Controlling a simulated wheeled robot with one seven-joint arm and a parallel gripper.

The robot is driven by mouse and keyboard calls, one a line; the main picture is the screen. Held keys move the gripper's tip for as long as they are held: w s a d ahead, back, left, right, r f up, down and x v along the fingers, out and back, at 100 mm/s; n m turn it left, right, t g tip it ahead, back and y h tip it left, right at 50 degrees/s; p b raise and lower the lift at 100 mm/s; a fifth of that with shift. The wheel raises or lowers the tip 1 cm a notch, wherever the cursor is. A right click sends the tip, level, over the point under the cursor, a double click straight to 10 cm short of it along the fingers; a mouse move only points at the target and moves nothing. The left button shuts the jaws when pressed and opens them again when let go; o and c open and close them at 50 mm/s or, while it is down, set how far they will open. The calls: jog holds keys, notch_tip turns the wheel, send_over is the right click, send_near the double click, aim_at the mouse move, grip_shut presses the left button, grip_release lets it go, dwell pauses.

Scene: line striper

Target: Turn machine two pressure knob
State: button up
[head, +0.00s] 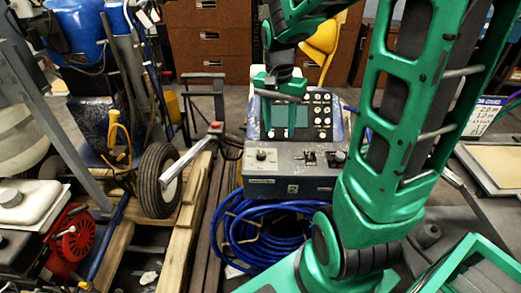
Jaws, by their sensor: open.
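A grey control box marked 2 (290,188) stands in the middle of the head view. A round dark knob (261,155) sits on the left of its top face, with small switches (310,157) in the middle and another knob (338,156) on the right. I cannot read which knob is for pressure. Behind the box rises an upright panel with several small buttons (321,110) and a screen. My gripper (281,100) is open in front of this panel, above and behind the box's knobs and apart from them. It hides part of the screen.
Coiled blue hose (255,235) lies below the box. A black wheel (158,180) and wooden pallet (187,215) stand to the left, with a red engine (72,238) farther left. Brown drawers (208,45) are behind. My green arm covers much of the right side.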

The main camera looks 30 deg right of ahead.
jog(key=m, duration=0.2)
send_over(262, 153)
notch_tip(262, 153, down, 3)
jog(key=shift+y, duration=0.3)
notch_tip(262, 153, down, 10)
jog(key=shift+a+f, duration=0.15)
jog(key=c, duration=1.1)
